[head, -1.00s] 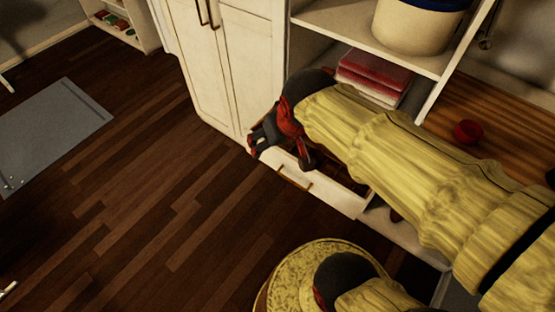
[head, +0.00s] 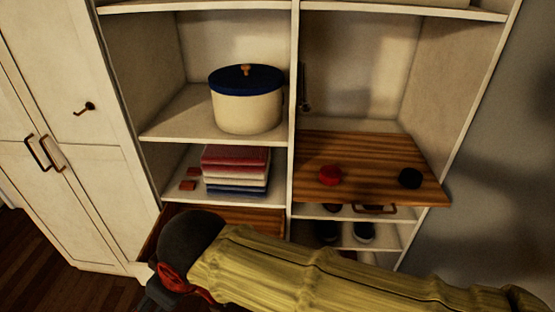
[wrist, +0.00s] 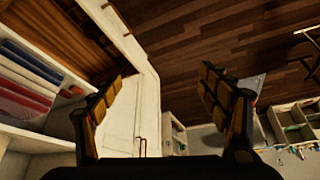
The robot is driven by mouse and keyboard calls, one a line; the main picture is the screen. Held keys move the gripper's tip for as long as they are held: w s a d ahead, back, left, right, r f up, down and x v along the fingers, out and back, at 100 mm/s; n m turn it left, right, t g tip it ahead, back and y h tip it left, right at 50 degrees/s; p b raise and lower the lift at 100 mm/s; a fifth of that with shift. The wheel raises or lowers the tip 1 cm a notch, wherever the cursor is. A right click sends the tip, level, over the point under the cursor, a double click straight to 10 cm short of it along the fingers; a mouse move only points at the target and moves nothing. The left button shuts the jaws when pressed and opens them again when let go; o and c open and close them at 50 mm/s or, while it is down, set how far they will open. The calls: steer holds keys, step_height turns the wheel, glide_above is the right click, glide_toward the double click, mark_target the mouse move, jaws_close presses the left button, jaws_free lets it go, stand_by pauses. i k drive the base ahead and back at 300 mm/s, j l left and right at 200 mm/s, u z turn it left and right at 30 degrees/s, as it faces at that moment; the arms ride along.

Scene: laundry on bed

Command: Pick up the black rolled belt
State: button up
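The black rolled belt (head: 410,178) looks like a small dark round roll. It lies on the right part of a brown wooden pull-out board (head: 370,160) in the head view. A red roll (head: 330,175) lies to its left on the same board. My gripper (head: 165,290) is at the lower left of the head view, well to the left of the belt and lower in the picture. Its fingertips are partly cut off there. In the wrist view my gripper (wrist: 158,95) has its two fingers spread wide with nothing between them. The belt is not visible in the wrist view.
Folded towels (head: 235,168) sit on the left shelf below a cream pot with a blue lid (head: 246,105). An open drawer (head: 240,218) is behind my arm. Dark shoes (head: 345,232) are below the board. Cabinet doors (head: 60,170) stand at left.

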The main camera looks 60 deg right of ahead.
mark_target(410, 178)
steer(key=z, duration=0.9)
steer(key=j+z, duration=0.1)
steer(key=z, duration=1.3)
steer(key=k+z, duration=0.1)
steer(key=z, duration=0.8)
steer(key=i+l+z, duration=0.1)
steer(key=l, duration=0.3)
steer(key=i+l+z, duration=0.1)
steer(key=i+l, duration=0.15)
steer(key=l, duration=0.1)
